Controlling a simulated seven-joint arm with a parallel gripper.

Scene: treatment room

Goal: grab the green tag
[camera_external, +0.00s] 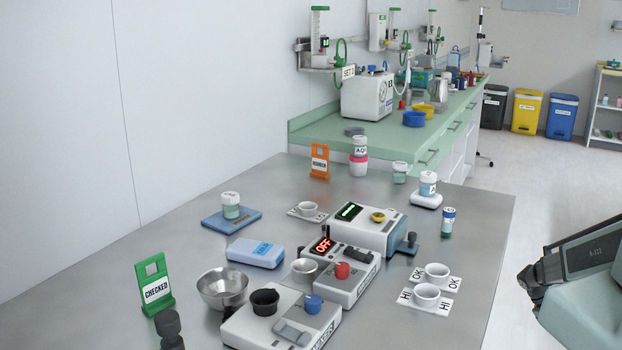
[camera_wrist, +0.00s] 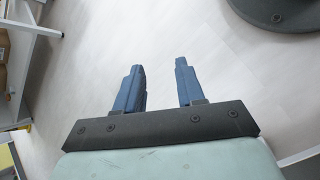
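The green tag (camera_external: 157,287) stands upright on the grey table at the left of the external view. It has a square hole at the top and a white label reading CHECKED. My gripper (camera_wrist: 159,68) shows in the wrist view with its two blue fingers apart and nothing between them; only floor shows beyond them. In the external view my arm's dark end is at the right edge, beyond the table's right side and far from the tag. The tag is not in the wrist view.
A dark knobbed object (camera_external: 169,329) stands just in front of the tag, and a metal bowl (camera_external: 223,287) sits to its right. An orange tag (camera_external: 320,162) stands at the back. Devices and cups (camera_external: 427,295) fill the table's middle and right. A wall runs behind the left side.

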